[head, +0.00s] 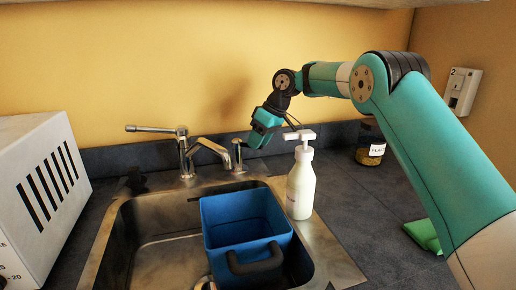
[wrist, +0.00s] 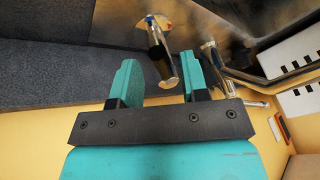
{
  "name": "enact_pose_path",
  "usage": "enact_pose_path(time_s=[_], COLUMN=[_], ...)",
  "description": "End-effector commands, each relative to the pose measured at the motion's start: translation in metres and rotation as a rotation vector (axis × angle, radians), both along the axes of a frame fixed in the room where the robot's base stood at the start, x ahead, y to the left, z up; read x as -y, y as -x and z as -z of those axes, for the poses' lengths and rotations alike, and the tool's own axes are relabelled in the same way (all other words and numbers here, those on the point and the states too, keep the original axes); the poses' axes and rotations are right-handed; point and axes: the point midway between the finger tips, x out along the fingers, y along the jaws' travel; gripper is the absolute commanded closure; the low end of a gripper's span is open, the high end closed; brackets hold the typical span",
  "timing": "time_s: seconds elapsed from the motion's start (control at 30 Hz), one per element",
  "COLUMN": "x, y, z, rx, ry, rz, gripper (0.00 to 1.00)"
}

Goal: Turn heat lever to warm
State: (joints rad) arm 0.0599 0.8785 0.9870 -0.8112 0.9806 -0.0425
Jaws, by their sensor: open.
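A short chrome lever (head: 237,155) stands at the back rim of the sink, just right of the tap. The wrist view shows a chrome post with a dark handle (wrist: 159,55), which looks like the same lever, its end between my two fingers in the picture. I cannot tell if they touch it. My gripper (head: 257,137) is open and points down, close to the lever on its right; its teal fingers (wrist: 160,78) show empty. No warm mark is readable.
A blue tub (head: 222,215) sits in the steel sink (head: 118,240). A white pump bottle (head: 300,185) stands on the rim, in front and right of my gripper. A white appliance (head: 40,190) is at left.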

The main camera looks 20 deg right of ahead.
Motion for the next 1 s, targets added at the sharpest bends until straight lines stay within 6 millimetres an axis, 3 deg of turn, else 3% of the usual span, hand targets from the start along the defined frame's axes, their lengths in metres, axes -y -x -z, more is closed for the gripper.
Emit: enact_pose_path(time_s=[0.37, 0.4, 0.57, 0.6, 1.0], x=[-0.0040, -0.0040, -0.0039, -0.0038, -0.0061], y=[-0.0013, -0.0013, -0.0013, -0.0013, 0.0016], z=[0.0075, 0.0075, 0.0073, 0.0074, 0.0091], rx=[0.001, 0.000, 0.001, 0.001, 0.001], ry=[-0.001, 0.000, 0.001, 0.000, 0.001], rz=[0.000, 0.000, 0.000, 0.001, 0.046], gripper=[0.59, 0.61, 0.98, 1.00, 1.00])
